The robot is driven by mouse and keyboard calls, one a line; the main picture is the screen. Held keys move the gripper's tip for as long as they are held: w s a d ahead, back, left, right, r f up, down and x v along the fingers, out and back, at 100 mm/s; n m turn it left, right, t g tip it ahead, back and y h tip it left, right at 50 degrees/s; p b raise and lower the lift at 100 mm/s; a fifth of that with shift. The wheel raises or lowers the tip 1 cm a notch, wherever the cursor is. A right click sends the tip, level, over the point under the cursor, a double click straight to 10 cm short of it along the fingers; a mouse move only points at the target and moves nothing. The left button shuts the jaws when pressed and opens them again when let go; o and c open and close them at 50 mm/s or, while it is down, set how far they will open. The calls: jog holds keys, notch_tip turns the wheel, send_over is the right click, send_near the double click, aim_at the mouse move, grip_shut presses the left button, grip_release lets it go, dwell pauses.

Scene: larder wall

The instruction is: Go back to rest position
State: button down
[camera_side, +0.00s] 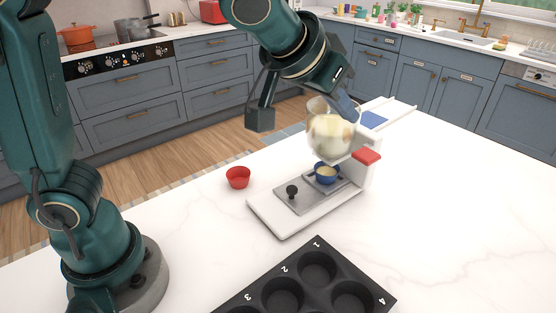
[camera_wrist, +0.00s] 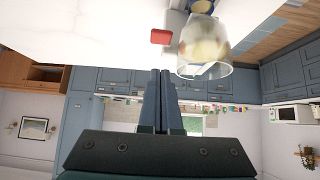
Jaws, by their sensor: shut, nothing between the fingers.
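My gripper (camera_side: 350,110) is above the white counter, behind the clear hopper of a white dispenser; in the wrist view its two dark fingers (camera_wrist: 160,75) lie together, shut and empty. The clear hopper (camera_side: 330,135) holds pale yellowish pieces and partly hides the fingertips. It also shows in the wrist view (camera_wrist: 204,47), to the right of the fingers. The dispenser's red lever (camera_side: 367,156) shows in the wrist view too (camera_wrist: 161,36). I cannot tell whether my fingers touch the hopper.
A blue cup (camera_side: 327,176) with pale contents stands on the dispenser's metal plate, near a black knob (camera_side: 292,191). A red cup (camera_side: 238,178) stands left of the dispenser. A dark numbered muffin tray (camera_side: 300,285) lies at the front. The counter at right is clear.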

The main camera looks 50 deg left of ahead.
dwell(0.3)
jog(key=s+a+r+n+y, duration=0.1)
jog(key=s+a+r+n, duration=0.1)
jog(key=s+a, duration=0.55)
jog(key=s+f+m+g+h, duration=0.1)
jog(key=s+f+m+g, duration=0.1)
jog(key=s+f, duration=0.7)
jog(key=s+g, duration=0.1)
jog(key=s, duration=0.1)
jog(key=shift+s+a, duration=0.3)
jog(key=shift+a, duration=0.05)
jog(key=shift+r, duration=0.1)
